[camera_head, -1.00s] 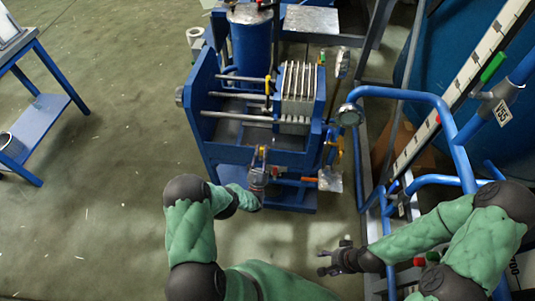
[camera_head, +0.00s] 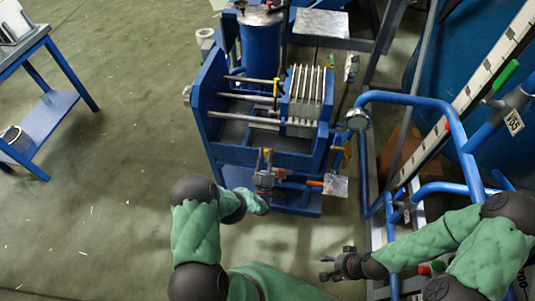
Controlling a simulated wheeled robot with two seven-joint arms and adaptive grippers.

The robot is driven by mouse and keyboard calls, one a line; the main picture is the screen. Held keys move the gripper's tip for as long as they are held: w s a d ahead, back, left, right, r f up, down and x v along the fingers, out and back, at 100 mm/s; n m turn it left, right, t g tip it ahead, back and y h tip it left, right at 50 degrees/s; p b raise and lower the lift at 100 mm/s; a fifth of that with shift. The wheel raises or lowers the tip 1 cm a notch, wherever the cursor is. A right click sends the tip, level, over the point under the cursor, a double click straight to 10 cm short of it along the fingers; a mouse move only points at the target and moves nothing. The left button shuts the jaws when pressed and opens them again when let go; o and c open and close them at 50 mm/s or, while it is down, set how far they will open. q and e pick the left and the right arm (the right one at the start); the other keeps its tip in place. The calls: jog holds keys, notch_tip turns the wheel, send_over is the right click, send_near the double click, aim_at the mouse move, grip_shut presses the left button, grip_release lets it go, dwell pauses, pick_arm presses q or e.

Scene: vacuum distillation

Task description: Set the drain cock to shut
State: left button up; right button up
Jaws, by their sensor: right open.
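The filter press stands in the middle, a blue frame (camera_head: 203,125) with pale plates (camera_head: 305,98). My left gripper (camera_head: 264,156) is at its near lower side, its two fingers upright. A small yellow-orange part shows at the fingertips; I cannot tell whether they grip it. A short pipe with an orange handle (camera_head: 314,183) runs right of this gripper, and a yellow handle (camera_head: 338,158) sits on the press's right side. I cannot tell which of these parts is the drain cock. My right gripper (camera_head: 326,268) is open and empty, low over the floor.
Blue pipe railing (camera_head: 405,96), a round gauge (camera_head: 357,119) and a large blue tank (camera_head: 425,70) stand on the right. A blue table (camera_head: 48,105) is at the far left. The floor between table and press is clear.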

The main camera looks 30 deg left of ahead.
pick_arm(q)
jog(key=shift+r, duration=0.15)
jog(key=shift+r, duration=4.9)
